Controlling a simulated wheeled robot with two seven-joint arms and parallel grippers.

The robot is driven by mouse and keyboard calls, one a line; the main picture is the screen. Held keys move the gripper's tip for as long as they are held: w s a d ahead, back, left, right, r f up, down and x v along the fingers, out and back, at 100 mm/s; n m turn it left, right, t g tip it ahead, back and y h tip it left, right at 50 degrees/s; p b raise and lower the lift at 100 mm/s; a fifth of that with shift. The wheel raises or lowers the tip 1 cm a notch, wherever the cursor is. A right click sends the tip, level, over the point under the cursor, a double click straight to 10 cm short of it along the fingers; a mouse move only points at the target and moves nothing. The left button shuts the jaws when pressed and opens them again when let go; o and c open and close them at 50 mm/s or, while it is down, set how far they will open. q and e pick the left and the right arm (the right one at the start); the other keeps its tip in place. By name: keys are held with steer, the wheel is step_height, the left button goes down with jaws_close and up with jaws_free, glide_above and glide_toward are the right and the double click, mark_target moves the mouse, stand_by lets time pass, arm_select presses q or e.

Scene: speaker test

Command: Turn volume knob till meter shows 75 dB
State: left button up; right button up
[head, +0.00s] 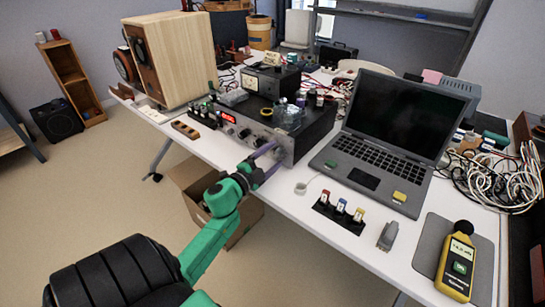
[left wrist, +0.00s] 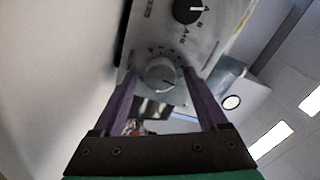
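The amplifier (head: 262,112) is a dark box with a silver front panel and a lit red display, standing on the white table. The volume knob, a round silver knob (left wrist: 161,72), shows on the panel in the left wrist view. My left gripper (head: 277,152) is at the panel's right end, its purple fingers pointing at it. In the left wrist view its fingers (left wrist: 161,88) are spread, one on each side of the knob, with visible gaps. In the head view the fingers hide the knob. The yellow sound meter (head: 457,262) lies on a grey mat; its digits are too small to read.
A black knob (left wrist: 187,10) sits beside the silver one on the panel. An open laptop (head: 385,130) stands right of the amplifier. Small coloured-top items (head: 341,208) and a grey clip-like object (head: 388,236) lie near the front edge. Tangled cables (head: 492,180) lie at right.

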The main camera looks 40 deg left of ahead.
arm_select(q)
steer(key=s, duration=1.4)
steer(key=shift+s+d+b, duration=0.15)
steer(key=shift+s+b, duration=0.15)
